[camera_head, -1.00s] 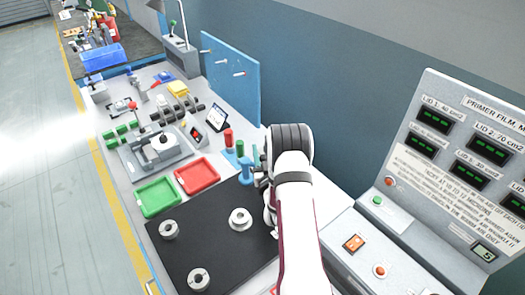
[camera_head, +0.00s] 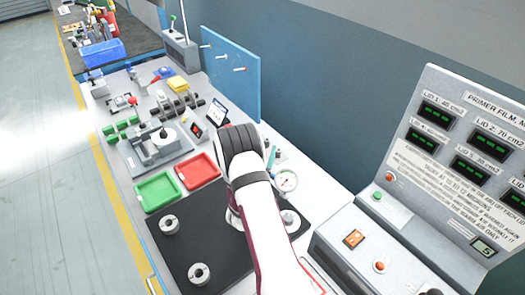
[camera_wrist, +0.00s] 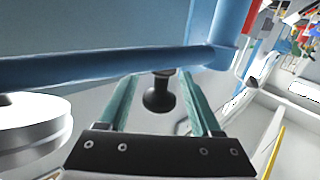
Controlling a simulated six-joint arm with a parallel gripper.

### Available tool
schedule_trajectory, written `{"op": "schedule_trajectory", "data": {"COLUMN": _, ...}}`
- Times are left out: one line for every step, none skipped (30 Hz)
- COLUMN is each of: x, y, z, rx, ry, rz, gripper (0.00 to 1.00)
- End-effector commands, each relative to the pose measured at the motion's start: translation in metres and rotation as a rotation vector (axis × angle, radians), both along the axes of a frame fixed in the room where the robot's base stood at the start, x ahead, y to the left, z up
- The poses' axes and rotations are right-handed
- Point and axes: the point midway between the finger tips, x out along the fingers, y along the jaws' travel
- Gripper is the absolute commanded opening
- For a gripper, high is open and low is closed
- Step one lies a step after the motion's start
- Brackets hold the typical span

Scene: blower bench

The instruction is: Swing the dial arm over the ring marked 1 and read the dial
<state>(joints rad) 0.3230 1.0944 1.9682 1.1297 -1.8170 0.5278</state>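In the wrist view the blue dial arm (camera_wrist: 100,68) runs across the picture, with a black knob (camera_wrist: 158,96) hanging below it. My gripper (camera_wrist: 159,80) has its two teal fingers apart, one on each side of the knob, with gaps showing. In the head view the round white dial (camera_head: 286,181) shows just right of my wrist; its reading is too small to tell. Metal rings stand on the black mat: one at left (camera_head: 169,224), one at front (camera_head: 199,273), one at right (camera_head: 289,218) partly behind my arm. Their marks are not legible. My arm hides the mat's middle.
A green tray (camera_head: 157,190) and a red tray (camera_head: 198,171) lie beyond the mat. A grey console (camera_head: 385,250) with buttons and a display panel (camera_head: 460,165) stands at right. A blue pegboard (camera_head: 232,70) stands behind the bench.

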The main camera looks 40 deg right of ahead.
Motion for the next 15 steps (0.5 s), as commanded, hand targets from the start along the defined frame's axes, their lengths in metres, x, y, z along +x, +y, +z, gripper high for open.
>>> {"op": "schedule_trajectory", "data": {"x": 0.0, "y": 0.0, "z": 0.0, "rx": 0.0, "ry": 0.0, "rz": 0.0, "gripper": 0.69}}
{"op": "schedule_trajectory", "data": {"x": 0.0, "y": 0.0, "z": 0.0, "rx": 0.0, "ry": 0.0, "rz": -0.001, "gripper": 0.69}}
{"op": "schedule_trajectory", "data": {"x": 0.0, "y": 0.0, "z": 0.0, "rx": 0.0, "ry": 0.0, "rz": -0.001, "gripper": 0.69}}
{"op": "schedule_trajectory", "data": {"x": 0.0, "y": 0.0, "z": 0.0, "rx": 0.0, "ry": 0.0, "rz": -0.001, "gripper": 0.69}}
{"op": "schedule_trajectory", "data": {"x": 0.0, "y": 0.0, "z": 0.0, "rx": 0.0, "ry": 0.0, "rz": -0.001, "gripper": 0.69}}
{"op": "schedule_trajectory", "data": {"x": 0.0, "y": -0.001, "z": 0.0, "rx": 0.0, "ry": 0.0, "rz": -0.001, "gripper": 0.69}}
{"op": "schedule_trajectory", "data": {"x": 0.0, "y": 0.0, "z": 0.0, "rx": 0.0, "ry": 0.0, "rz": -0.001, "gripper": 0.69}}
{"op": "schedule_trajectory", "data": {"x": 0.0, "y": 0.0, "z": 0.0, "rx": 0.0, "ry": 0.0, "rz": -0.001, "gripper": 0.69}}
{"op": "schedule_trajectory", "data": {"x": -0.001, "y": 0.001, "z": 0.0, "rx": 0.0, "ry": 0.0, "rz": -0.001, "gripper": 0.69}}
{"op": "schedule_trajectory", "data": {"x": -0.002, "y": 0.002, "z": 0.0, "rx": 0.001, "ry": -0.001, "rz": -0.001, "gripper": 0.69}}
{"op": "schedule_trajectory", "data": {"x": -0.004, "y": 0.004, "z": 0.0, "rx": 0.001, "ry": -0.001, "rz": -0.001, "gripper": 0.69}}
{"op": "schedule_trajectory", "data": {"x": -0.007, "y": 0.009, "z": 0.0, "rx": 0.001, "ry": 0.001, "rz": 0.0, "gripper": 0.69}}
{"op": "schedule_trajectory", "data": {"x": -0.011, "y": 0.013, "z": 0.0, "rx": 0.001, "ry": 0.001, "rz": 0.0, "gripper": 0.69}}
{"op": "schedule_trajectory", "data": {"x": -0.015, "y": 0.018, "z": 0.0, "rx": 0.0, "ry": 0.003, "rz": 0.001, "gripper": 0.69}}
{"op": "schedule_trajectory", "data": {"x": -0.02, "y": 0.026, "z": 0.0, "rx": 0.0, "ry": 0.003, "rz": 0.002, "gripper": 0.69}}
